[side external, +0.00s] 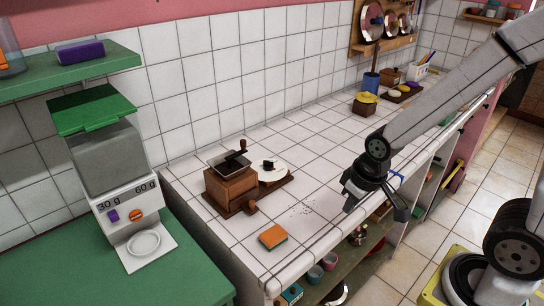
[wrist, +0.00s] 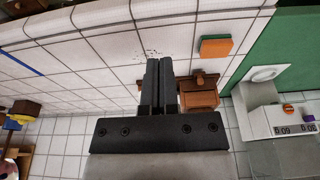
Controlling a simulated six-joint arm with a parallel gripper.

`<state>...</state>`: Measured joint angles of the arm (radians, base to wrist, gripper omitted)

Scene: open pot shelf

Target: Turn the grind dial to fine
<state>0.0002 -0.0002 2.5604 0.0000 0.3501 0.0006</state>
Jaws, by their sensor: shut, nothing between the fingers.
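A wooden coffee grinder (side external: 230,188) with a dark hopper and crank stands on the white tiled counter in the side view. Beside it, on the same wooden base, is a round white dial plate (side external: 267,173) with a black knob (side external: 268,164). The plate's markings and the knob's setting are too small to read. My gripper (side external: 398,209) is to the right of the grinder, above the counter's front edge and apart from the dial. In the wrist view my gripper (wrist: 162,62) is shut and empty; its fingers partly cover the grinder (wrist: 199,92), and the dial cannot be made out.
Dark grounds (side external: 302,210) lie scattered on the counter. An orange and green sponge (side external: 272,236) lies near the front edge. A dispenser (side external: 112,170) marked 30 g and 60 g stands at left. Counter between grinder and gripper is mostly clear.

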